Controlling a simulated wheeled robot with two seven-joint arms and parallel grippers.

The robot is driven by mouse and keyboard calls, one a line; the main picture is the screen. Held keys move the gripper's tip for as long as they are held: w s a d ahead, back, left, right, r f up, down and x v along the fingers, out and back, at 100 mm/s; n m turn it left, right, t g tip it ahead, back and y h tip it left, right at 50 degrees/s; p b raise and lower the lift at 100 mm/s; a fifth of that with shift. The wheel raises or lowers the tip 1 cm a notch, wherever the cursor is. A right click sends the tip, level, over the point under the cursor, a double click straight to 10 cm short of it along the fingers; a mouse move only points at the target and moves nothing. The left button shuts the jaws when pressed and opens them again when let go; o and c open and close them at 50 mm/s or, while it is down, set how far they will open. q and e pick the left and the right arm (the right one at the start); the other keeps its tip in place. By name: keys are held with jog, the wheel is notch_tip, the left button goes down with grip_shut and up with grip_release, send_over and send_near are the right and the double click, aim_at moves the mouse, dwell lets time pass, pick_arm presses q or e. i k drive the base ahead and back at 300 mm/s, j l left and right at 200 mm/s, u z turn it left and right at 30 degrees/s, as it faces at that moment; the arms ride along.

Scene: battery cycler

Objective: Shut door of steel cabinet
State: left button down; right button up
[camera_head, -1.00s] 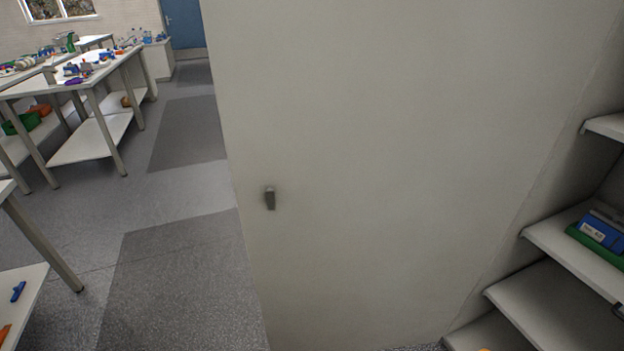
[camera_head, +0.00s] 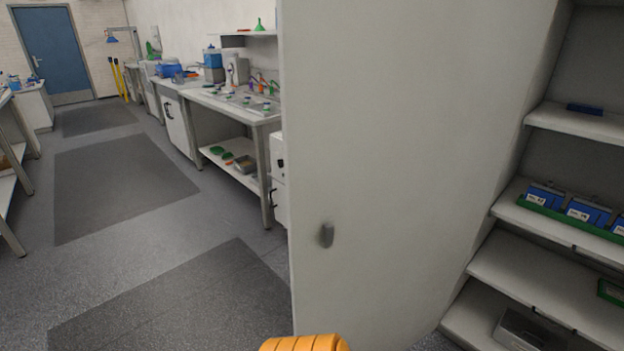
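The steel cabinet's door (camera_head: 400,150) is a tall pale panel standing wide open in the middle of the view. A small grey handle (camera_head: 327,235) sits on its face near the left edge. The cabinet's open interior with shelves (camera_head: 560,121) shows to the right of the door. An orange ribbed part at the bottom edge, below the handle, seems to belong to my arm; no fingertips show. Neither of my grippers is in view.
Blue boxes (camera_head: 588,211) stand in a green tray on a cabinet shelf. Left of the door, a workbench (camera_head: 228,104) with equipment runs along the wall. The floor (camera_head: 190,215) with dark mats is clear. A blue door (camera_head: 48,55) stands far back.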

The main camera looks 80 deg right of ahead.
aim_at(400, 118)
jog(key=i+l+z, duration=0.1)
jog(key=i+z, duration=0.5)
jog(key=z, duration=0.2)
jog(key=i+j+z, duration=0.15)
jog(key=i+z, duration=0.2)
jog(key=i+j+z, duration=0.15)
jog(key=z, duration=0.25)
jog(key=i+l+z, duration=0.1)
jog(key=z, duration=0.35)
jog(key=i+z, duration=0.2)
jog(key=z, duration=0.2)
jog(key=i+z, duration=0.15)
jog(key=z, duration=0.3)
jog(key=i+j+z, duration=0.1)
jog(key=z, duration=0.35)
jog(key=i+j+z, duration=0.15)
jog(key=z, duration=0.25)
jog(key=i+j+z, duration=0.1)
jog(key=z, duration=0.35)
jog(key=i+j+z, duration=0.1)
jog(key=j+z, duration=0.3)
jog(key=i+j+z, duration=0.1)
jog(key=z, duration=0.35)
jog(key=i+j+z, duration=0.25)
jog(key=z, duration=0.15)
jog(key=i, duration=0.05)
